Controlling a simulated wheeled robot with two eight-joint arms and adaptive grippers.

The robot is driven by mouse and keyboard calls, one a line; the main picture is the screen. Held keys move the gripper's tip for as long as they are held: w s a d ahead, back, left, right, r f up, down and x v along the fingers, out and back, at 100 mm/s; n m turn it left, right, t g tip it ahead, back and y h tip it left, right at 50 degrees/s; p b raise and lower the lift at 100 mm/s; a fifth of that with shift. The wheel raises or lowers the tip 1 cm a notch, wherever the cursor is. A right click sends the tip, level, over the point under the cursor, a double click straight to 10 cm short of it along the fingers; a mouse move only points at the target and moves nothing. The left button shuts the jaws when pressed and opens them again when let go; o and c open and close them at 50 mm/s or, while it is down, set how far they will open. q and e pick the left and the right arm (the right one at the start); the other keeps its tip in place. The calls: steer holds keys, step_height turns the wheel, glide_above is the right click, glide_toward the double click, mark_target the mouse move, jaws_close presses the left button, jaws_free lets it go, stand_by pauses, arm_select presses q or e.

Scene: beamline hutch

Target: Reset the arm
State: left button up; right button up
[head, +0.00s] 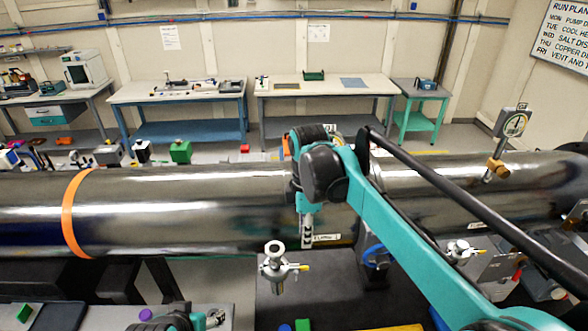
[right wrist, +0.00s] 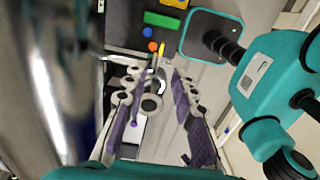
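My right arm (head: 405,225) reaches in from the lower right of the head view, bent high in front of the long steel beam pipe (head: 140,210). My right gripper (head: 307,236) hangs below its wrist in front of the pipe. In the right wrist view my right gripper (right wrist: 155,115) has its two purple-padded fingers well apart, with nothing gripped between them. The pipe (right wrist: 42,80) fills the left of that view. Part of my left arm with its gripper (head: 212,318) shows at the bottom edge of the head view, mostly cut off, so its fingers cannot be judged.
A valve fitting (head: 278,265) stands left of the dark front surface (head: 320,290); another fitting (head: 460,250) is at right. A gauge (head: 512,124) rises from the pipe. Small coloured items lie at the front edge. Workbenches (head: 180,92) stand along the back wall.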

steer(key=s+d+f+m+t+b, duration=0.2)
steer(key=s+f+m+b, duration=0.3)
steer(key=f+b, duration=0.4)
steer(key=s+d+f+m+t+b, duration=0.2)
steer(key=s+d+f+m+b, duration=0.3)
steer(key=f, duration=0.9)
steer(key=s+d+f+m+t+b, duration=0.3)
steer(key=f+m+b, duration=0.5)
steer(key=f+b, duration=0.4)
steer(key=shift+s+d+f+b, duration=0.3)
steer(key=shift+s+d, duration=0.25)
steer(key=shift+s, duration=0.6)
steer(key=shift+r, duration=0.1)
